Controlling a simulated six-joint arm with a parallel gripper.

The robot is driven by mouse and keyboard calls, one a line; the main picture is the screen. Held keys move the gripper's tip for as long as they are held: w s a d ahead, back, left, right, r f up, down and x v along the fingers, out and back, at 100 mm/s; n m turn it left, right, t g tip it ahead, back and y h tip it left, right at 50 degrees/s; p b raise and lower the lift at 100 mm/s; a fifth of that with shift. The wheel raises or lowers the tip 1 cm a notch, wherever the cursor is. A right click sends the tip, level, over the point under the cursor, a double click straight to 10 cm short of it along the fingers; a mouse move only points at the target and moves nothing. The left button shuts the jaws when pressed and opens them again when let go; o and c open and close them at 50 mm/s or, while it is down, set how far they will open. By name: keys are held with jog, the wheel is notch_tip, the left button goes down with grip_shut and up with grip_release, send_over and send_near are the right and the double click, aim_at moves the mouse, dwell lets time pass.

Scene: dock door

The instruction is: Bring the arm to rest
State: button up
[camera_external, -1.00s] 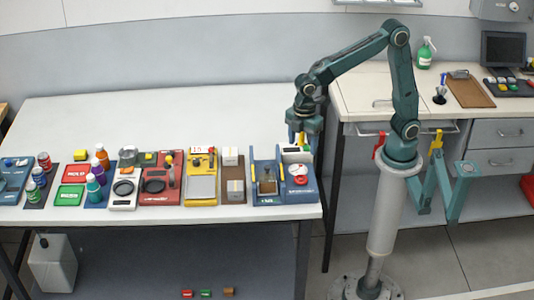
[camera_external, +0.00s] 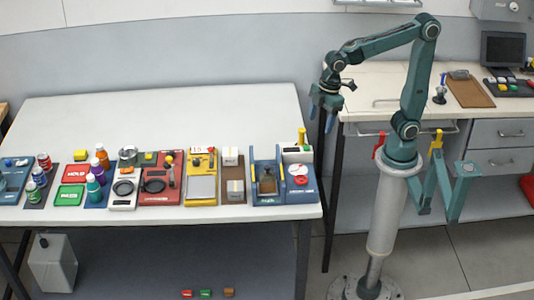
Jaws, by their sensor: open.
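My arm stands on a grey pedestal at the right, bent up and over to the left. My gripper (camera_external: 323,110) hangs near the gap between the white table (camera_external: 200,115) and the workbench at the right. It points down, with fingers apart and nothing visible between them. It is clear of the blue station (camera_external: 268,197) at the table's right end. That station holds a red round button (camera_external: 298,170), a dark block with a brown part, and a white box with a yellow upright piece (camera_external: 302,135).
Trays with bottles, cans, scales and boxes line the table's front edge. The table's back is clear. The right workbench (camera_external: 385,85) carries a clipboard (camera_external: 470,90), a monitor (camera_external: 502,48) and a button panel. Coloured blocks lie on the lower shelf.

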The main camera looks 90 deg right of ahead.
jog(key=s+d+r+m+t, duration=0.1)
jog(key=s+d+m+t, duration=0.2)
jog(key=s, duration=1)
jog(key=shift+d+m+t, duration=0.3)
jog(key=shift+d+m, duration=0.9)
jog(key=shift+m, duration=0.3)
